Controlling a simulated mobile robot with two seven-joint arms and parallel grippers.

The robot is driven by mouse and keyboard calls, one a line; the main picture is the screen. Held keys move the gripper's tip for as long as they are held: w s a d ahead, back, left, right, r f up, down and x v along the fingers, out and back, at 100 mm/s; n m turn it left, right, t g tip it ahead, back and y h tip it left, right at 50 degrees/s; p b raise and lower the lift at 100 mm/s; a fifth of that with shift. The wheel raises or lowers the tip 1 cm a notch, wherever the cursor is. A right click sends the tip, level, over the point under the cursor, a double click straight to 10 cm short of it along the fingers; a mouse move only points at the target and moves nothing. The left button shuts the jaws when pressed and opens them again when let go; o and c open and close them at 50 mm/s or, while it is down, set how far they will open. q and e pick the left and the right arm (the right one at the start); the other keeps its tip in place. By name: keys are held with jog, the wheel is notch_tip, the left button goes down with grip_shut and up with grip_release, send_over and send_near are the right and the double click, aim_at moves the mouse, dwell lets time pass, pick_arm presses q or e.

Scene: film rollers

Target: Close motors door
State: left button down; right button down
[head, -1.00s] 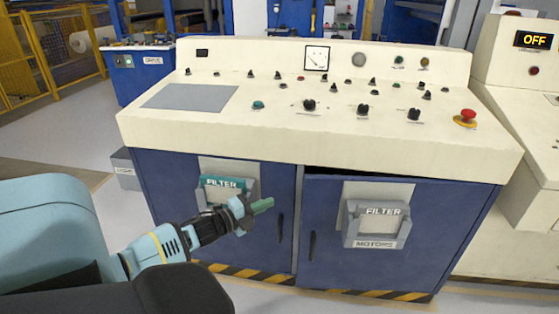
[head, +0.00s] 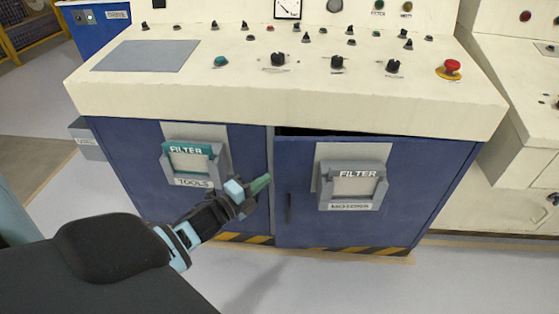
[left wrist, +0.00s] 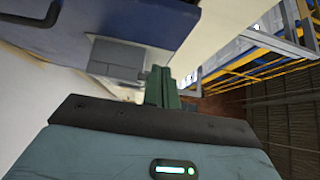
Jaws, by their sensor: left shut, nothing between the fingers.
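The motors door (head: 400,218) is the blue right-hand door of the console. It stands slightly ajar, with a dark gap along its top edge. It carries a grey filter box (head: 352,186) labelled MOTORS and a dark vertical handle (head: 289,208) near its left edge. My left gripper (head: 262,184) is shut and empty, its green fingertips in front of the seam between the two doors. I cannot tell whether they touch a door. In the left wrist view the shut fingers (left wrist: 161,87) point toward a grey box (left wrist: 117,60) on a blue panel. My right gripper is out of view.
The tools door (head: 140,170) to the left looks closed and bears a green-topped filter box (head: 194,160). The cream control panel (head: 270,100) with knobs and a red button (head: 449,69) overhangs both doors. The floor (head: 330,285) in front is clear.

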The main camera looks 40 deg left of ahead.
pick_arm(q)
send_near(289, 154)
jog(key=w+d, duration=0.3)
jog(key=shift+w+a+b, duration=0.3)
jog(key=shift+w+a, duration=0.2)
jog(key=shift+w, duration=0.25)
jog(key=shift+w+a+b, duration=0.25)
jog(key=shift+w+a, duration=0.3)
jog(key=shift+w, duration=0.15)
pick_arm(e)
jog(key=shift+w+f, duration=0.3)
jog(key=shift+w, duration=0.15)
pick_arm(q)
jog(key=shift+a, duration=0.1)
